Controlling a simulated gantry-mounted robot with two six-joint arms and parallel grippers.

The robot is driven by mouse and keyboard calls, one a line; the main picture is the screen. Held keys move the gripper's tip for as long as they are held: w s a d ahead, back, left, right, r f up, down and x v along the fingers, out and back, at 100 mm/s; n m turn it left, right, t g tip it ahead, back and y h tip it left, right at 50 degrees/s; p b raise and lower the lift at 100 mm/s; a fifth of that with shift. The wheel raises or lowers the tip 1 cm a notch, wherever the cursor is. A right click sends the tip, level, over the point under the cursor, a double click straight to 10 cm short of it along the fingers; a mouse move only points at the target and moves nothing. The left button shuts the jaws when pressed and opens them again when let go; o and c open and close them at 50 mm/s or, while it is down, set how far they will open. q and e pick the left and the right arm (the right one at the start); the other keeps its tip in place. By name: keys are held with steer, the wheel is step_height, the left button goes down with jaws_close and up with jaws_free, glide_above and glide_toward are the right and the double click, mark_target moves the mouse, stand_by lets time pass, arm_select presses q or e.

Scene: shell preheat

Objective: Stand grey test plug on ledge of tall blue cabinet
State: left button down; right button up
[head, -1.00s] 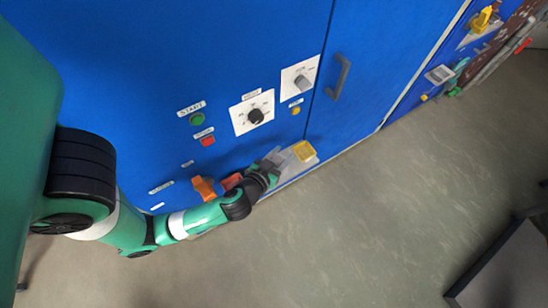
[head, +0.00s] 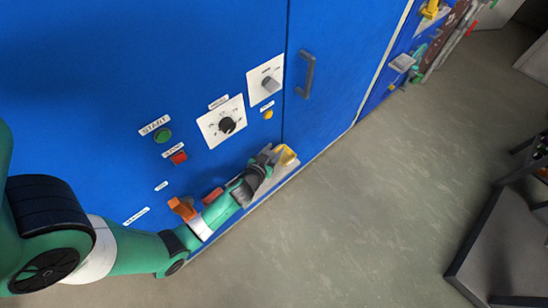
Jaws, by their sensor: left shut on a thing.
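The tall blue cabinet (head: 100,90) fills the upper left of the head view. Its narrow pale ledge (head: 277,184) runs along the lower front. My left gripper (head: 270,156) is low at the cabinet front, over the ledge and just left of a yellow piece. It is shut on a small grey thing, which looks like the grey test plug. The fingers hide most of it, so I cannot tell whether it touches the ledge or how upright it is. My right gripper is not in view.
On the ledge are a yellow piece (head: 287,155), a red piece (head: 212,196) and an orange piece (head: 182,208), close to my left arm. Above are dials, buttons and a door handle (head: 305,75). Open floor (head: 380,210) lies to the right, with a dark-edged grey platform (head: 510,255) beyond.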

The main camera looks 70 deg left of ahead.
mark_target(274, 155)
arm_select(q)
steer(key=shift+w+a+f, duration=0.1)
step_height(274, 155, down, 4)
steer(key=shift+w+a+r+b, duration=0.1)
steer(key=shift+a+r+b, duration=0.1)
steer(key=shift+b, duration=1.05)
steer(key=shift+f, duration=0.15)
steer(key=c, duration=0.7)
jaws_free()
steer(key=shift+o, duration=0.2)
